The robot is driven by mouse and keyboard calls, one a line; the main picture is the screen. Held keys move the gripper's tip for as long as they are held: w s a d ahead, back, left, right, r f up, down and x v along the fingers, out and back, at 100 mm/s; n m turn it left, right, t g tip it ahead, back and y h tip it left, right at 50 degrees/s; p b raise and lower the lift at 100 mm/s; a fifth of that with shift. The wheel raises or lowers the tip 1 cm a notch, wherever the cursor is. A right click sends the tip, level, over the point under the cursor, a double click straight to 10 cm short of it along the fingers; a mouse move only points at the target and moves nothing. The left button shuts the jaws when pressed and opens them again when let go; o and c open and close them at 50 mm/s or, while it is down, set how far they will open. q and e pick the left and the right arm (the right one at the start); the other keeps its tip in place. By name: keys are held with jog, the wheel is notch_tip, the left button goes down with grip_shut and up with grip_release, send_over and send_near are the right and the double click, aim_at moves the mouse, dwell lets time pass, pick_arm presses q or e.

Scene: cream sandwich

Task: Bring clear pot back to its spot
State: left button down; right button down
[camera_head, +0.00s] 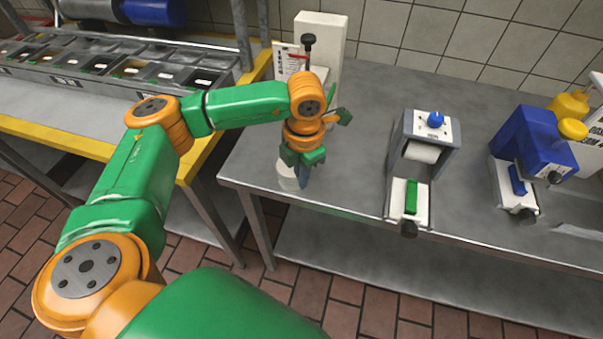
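A pale, see-through round vessel, which looks like the clear pot (287,183), stands near the front left edge of the grey metal table. My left gripper (303,160) points down right at the pot and covers its upper right part. The green fingers overlap the pot in the picture. I cannot tell whether they are closed on it or only beside it. My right gripper is not in view.
The metal table (360,150) is bare between my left gripper and a grey machine (437,130). A blue machine (527,140) with yellow bottles (570,108) stands farther right. A white dispenser (328,40) is behind my gripper. A yellow-edged counter (85,141) with several food bins is at left.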

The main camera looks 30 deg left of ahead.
pick_arm(q)
jog(key=c, duration=1.1)
grip_release()
jog(key=shift+r+p, duration=0.2)
jog(key=shift+p, duration=0.1)
jog(key=shift+r+b, duration=0.3)
jog(key=shift+r, duration=0.05)
jog(key=shift+s+d+r+b, duration=0.1)
jog(key=shift+r+b, duration=0.05)
jog(key=shift+r, duration=1.7)
jog(key=shift+d+r+b, duration=0.1)
jog(key=shift+r+b, duration=0.1)
jog(key=shift+r, duration=1.65)
jog(key=shift+s+d+r+b, duration=0.1)
jog(key=shift+r+b, duration=0.05)
jog(key=shift+r, duration=1.7)
